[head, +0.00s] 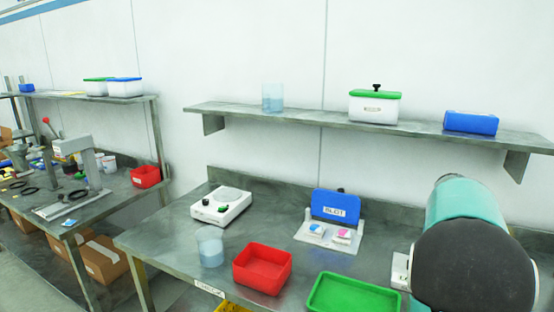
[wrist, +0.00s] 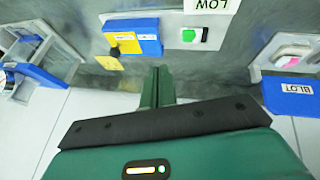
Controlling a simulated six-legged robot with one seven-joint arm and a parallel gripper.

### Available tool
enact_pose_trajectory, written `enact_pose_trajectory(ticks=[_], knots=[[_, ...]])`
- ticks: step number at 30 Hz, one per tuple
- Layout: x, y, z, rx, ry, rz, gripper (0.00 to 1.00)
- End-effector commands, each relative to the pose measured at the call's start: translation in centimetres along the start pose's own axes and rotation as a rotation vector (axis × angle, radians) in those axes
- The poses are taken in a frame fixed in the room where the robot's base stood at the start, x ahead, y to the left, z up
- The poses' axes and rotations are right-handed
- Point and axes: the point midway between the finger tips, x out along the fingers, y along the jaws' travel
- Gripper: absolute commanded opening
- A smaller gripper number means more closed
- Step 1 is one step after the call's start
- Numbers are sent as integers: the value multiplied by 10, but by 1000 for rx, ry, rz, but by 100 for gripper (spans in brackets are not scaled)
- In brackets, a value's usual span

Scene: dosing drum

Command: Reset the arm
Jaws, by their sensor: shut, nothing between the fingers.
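My gripper (wrist: 157,85) shows in the wrist view as two narrow green fingers side by side, closed together with nothing between them. The fingers point up in the picture, toward a blue and yellow item (wrist: 135,38) with a black knob; whether they touch it I cannot tell. In the head view only a teal and black part of my arm fills the lower right, over the right part of the bench. My gripper is not visible in the head view.
The bench holds a white device (head: 221,206), a clear beaker (head: 209,246), a red tray (head: 262,270), a green tray (head: 354,294) and a blue BLOT stand (head: 335,205). A shelf (head: 300,112) runs above. In the wrist view, a green button (wrist: 188,35) sits beside a LOW label.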

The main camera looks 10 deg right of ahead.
Motion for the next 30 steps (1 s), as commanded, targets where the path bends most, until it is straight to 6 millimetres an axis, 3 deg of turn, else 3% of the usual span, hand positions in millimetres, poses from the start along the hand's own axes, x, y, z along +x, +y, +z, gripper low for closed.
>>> enact_pose_trajectory(ticks=[1, 11, 18, 24, 30], knots=[[-21, -17, 9, -1, 11, -44, 0], [-127, -113, 87, -65, 44, -270, 0], [-192, -168, 169, -159, 66, -387, 0], [-229, -198, 247, -253, 89, -447, 0], [-244, -214, 315, -335, 110, -468, 0]])
